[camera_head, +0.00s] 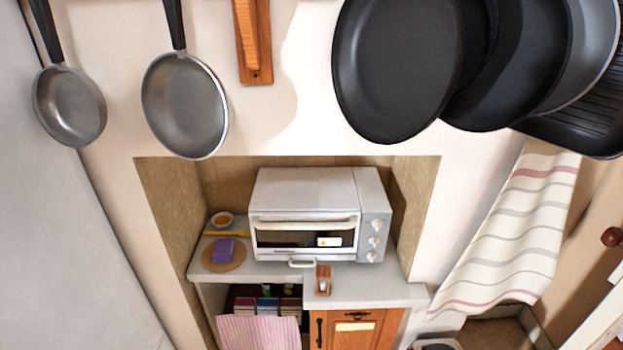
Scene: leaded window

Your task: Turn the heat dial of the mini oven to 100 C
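The white mini oven (305,215) stands on a grey counter inside a tiled wall niche. Its glass door is shut, with a handle along the top and a small white label on the glass. The control panel (376,236) on its right side carries three round dials in a column: top (377,225), middle (374,240) and bottom (371,256). Their markings and pointer positions are too small to read, so I cannot tell which is the heat dial. Neither of my grippers shows in the head view.
Pans hang above, grey ones (185,105) at left and dark ones (395,70) at right. A round board (224,262) with a purple item and a small bowl (222,220) sit left of the oven. A striped towel (520,235) hangs at right.

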